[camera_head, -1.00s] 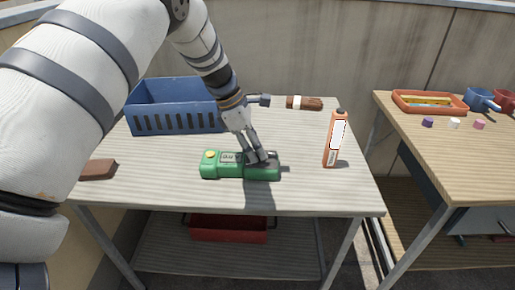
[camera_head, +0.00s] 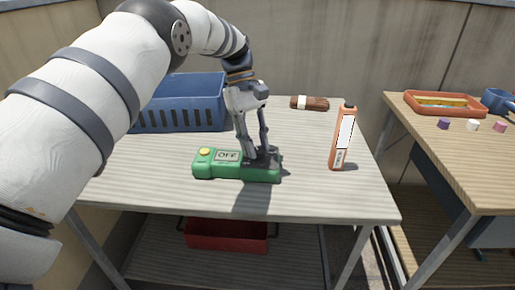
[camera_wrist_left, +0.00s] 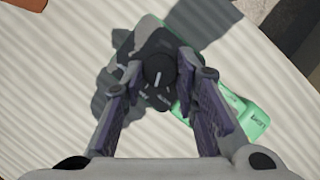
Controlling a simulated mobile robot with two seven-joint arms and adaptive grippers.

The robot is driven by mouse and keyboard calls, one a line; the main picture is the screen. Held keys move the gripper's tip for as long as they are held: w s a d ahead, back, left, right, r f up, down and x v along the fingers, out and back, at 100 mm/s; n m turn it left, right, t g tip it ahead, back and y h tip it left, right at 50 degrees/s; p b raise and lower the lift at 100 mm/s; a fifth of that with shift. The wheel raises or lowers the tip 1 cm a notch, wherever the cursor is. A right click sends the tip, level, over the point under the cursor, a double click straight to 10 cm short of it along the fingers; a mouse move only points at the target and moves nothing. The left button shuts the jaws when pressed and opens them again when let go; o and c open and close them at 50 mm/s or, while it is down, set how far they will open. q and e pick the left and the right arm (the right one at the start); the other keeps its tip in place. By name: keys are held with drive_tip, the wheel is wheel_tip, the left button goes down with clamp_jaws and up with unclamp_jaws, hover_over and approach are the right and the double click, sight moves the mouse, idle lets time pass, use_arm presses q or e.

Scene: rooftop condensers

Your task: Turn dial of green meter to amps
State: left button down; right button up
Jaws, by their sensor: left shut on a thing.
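The green meter (camera_head: 225,171) lies on the table, with a yellow button at its left end and a small display that reads OFF. My left gripper (camera_head: 261,156) reaches down from above onto the meter's right part. In the left wrist view its fingers (camera_wrist_left: 165,85) stand either side of the black dial (camera_wrist_left: 159,68), which has a light pointer line, and are shut on it. The green meter body (camera_wrist_left: 250,120) shows to the right there. The dial's printed marks are too small to read surely. My right gripper is not in view.
A blue crate (camera_head: 180,122) stands at the back left of the table. A brown brush (camera_head: 312,103) lies behind. A red bin (camera_head: 227,235) sits on the lower shelf. A second table (camera_head: 470,160) is at the right.

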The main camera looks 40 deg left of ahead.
use_arm(q)
drive_tip(key=m+b, duration=0.1)
drive_tip(key=m+g+b, duration=0.1)
drive_tip(key=m, duration=0.1)
drive_tip(key=shift+w+f, duration=0.1)
drive_tip(key=shift+f, duration=0.15)
drive_tip(key=shift+d+r+m+y+b, duration=0.15)
drive_tip(key=shift+m+y+b, duration=0.3)
drive_tip(key=shift+m, duration=0.25)
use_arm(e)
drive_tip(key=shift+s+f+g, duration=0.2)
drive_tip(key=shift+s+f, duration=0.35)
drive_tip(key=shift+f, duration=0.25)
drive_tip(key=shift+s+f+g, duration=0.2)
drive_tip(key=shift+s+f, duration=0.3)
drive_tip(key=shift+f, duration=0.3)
use_arm(q)
drive_tip(key=shift+g, duration=0.3)
drive_tip(key=c, duration=1.2)
unclamp_jaws()
drive_tip(key=shift+c, duration=0.2)
drive_tip(key=shift+r, duration=0.1)
